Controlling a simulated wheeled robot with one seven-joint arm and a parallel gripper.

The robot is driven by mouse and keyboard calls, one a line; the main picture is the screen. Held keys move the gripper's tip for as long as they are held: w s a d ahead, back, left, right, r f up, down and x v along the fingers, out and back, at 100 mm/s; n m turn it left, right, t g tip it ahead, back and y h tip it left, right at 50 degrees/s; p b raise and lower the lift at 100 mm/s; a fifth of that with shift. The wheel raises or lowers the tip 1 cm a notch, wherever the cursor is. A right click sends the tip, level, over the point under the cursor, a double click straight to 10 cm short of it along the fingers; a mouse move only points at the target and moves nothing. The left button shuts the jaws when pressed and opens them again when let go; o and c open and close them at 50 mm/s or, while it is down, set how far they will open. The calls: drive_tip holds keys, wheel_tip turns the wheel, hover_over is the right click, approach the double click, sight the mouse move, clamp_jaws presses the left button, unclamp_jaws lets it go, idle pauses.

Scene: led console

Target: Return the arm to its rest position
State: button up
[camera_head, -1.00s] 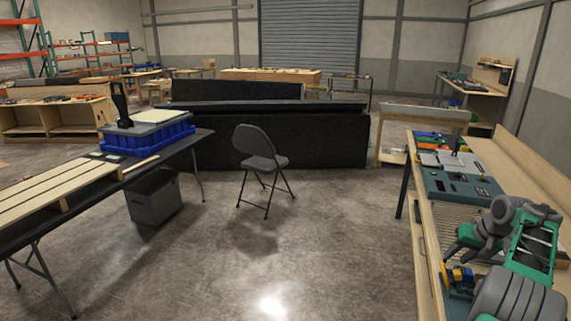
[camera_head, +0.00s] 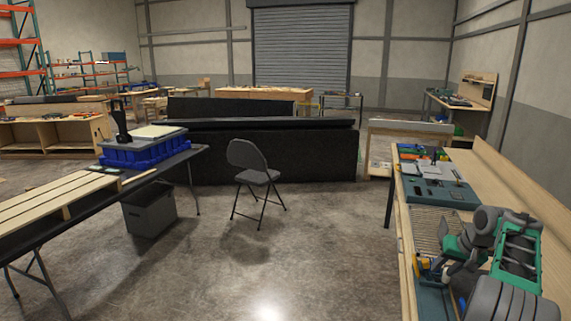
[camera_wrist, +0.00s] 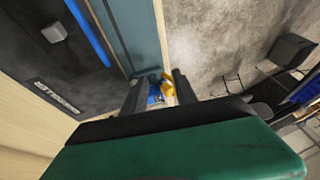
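My arm, green and grey, is folded over the right-hand workbench (camera_head: 480,160) at the lower right of the head view. My gripper (camera_wrist: 158,88) shows in the wrist view as two dark fingers set apart beyond the green housing. A small blue and yellow item (camera_wrist: 167,88) appears in the gap between them. I cannot tell its exact depth, but no finger visibly presses on it. Blue and yellow also show beside the arm in the head view (camera_head: 422,267). The teal console (camera_head: 440,193) sits on the bench, beyond the arm and clear of it.
A grey folding chair (camera_head: 255,175) stands on open floor. At left is a table with a blue crate (camera_head: 145,152) and a grey bin (camera_head: 150,208) below. Black partitions (camera_head: 270,155) stand behind. A dark panel with a blue strip (camera_wrist: 55,60) fills the wrist view's upper left.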

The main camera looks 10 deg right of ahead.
drive_tip(key=w+a+r+n, duration=0.1)
drive_tip(key=a+r, duration=0.3)
drive_tip(key=a, duration=1)
drive_tip(key=a+r+n, duration=0.1)
drive_tip(key=a+r, duration=0.4)
drive_tip(key=a, duration=0.8)
drive_tip(key=s+a+n, duration=0.2)
drive_tip(key=s+a, duration=0.5)
drive_tip(key=a, duration=0.5)
drive_tip(key=s+a+f+n, duration=0.1)
drive_tip(key=s+a+f, duration=0.2)
drive_tip(key=s, duration=0.3)
drive_tip(key=s+a+f, duration=0.3)
drive_tip(key=s, duration=0.3)
drive_tip(key=shift+a+n+g, duration=0.3)
drive_tip(key=shift+a+n, duration=0.05)
drive_tip(key=shift+n, duration=0.05)
drive_tip(key=shift+f, duration=0.1)
drive_tip(key=shift+a, duration=0.1)
